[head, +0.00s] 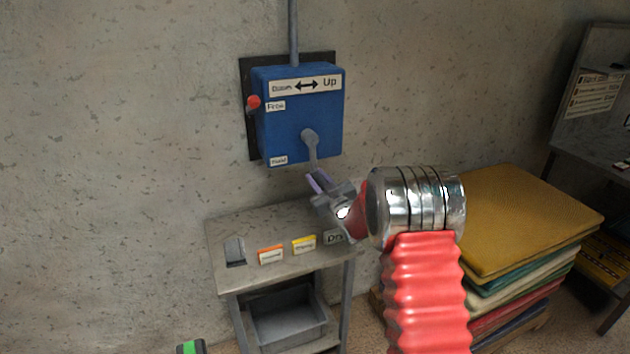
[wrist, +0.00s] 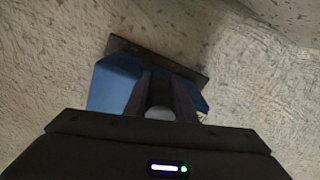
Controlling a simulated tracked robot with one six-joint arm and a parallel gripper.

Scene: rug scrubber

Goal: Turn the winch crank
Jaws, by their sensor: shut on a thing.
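The blue winch box (head: 300,118) is fixed to the wall on a dark backing plate, with a "Down / Up" arrow label on top and a red knob (head: 253,102) on its left side. The grey crank (head: 311,142) starts at a round hub on the box front, and its arm points down. My gripper (head: 319,183) is at the crank's lower end, shut on it; the handle itself is mostly hidden by the jaws. In the wrist view my jaws (wrist: 158,98) stand in front of the blue box (wrist: 110,88), with a pale rounded end between them.
A grey metal table (head: 225,262) with small coloured labels stands below the box, with a grey bin (head: 290,315) on its lower shelf. A stack of folded rugs (head: 525,220) stands at right. A dark board (head: 595,90) is at far right.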

